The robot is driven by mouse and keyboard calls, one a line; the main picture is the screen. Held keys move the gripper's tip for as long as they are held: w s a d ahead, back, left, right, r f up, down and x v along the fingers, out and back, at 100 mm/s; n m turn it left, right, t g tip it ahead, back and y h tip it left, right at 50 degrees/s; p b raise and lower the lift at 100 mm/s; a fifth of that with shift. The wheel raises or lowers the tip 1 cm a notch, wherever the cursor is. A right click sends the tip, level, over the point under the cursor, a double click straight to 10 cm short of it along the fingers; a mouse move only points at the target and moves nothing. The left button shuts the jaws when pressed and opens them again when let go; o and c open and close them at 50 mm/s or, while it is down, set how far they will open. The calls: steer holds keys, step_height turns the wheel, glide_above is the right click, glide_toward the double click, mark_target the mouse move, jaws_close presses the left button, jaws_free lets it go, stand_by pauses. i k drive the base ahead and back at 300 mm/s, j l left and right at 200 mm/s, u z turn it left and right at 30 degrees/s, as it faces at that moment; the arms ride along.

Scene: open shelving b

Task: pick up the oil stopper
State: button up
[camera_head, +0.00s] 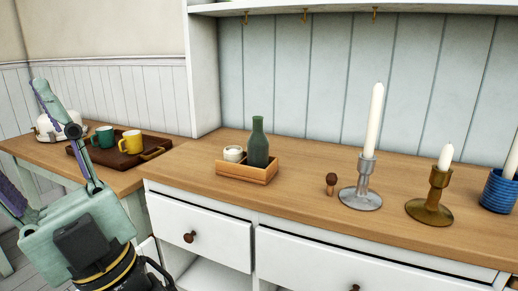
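The oil stopper (331,184) is a small dark brown piece with a rounded head on a narrower stem. It stands upright by itself on the wooden counter, between the small tray and the silver candlestick. A green bottle (258,143) stands in the small wooden tray (240,173) to its left. My gripper (22,140) is at the far left of the picture, well away from the stopper. Its fingers are spread apart, with nothing seen between them, and one runs out of the picture.
A silver candlestick (361,197) stands close right of the stopper, then a brass candlestick (430,208) and a blue pot (499,190). A white jar (233,154) shares the small tray. A dark tray (130,157) with mugs sits on the left table. The counter (290,202) before the stopper is clear.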

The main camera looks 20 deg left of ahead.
mark_target(331, 179)
steer(key=j+z, duration=1.15)
steer(key=j, duration=0.55)
steer(key=i, duration=0.05)
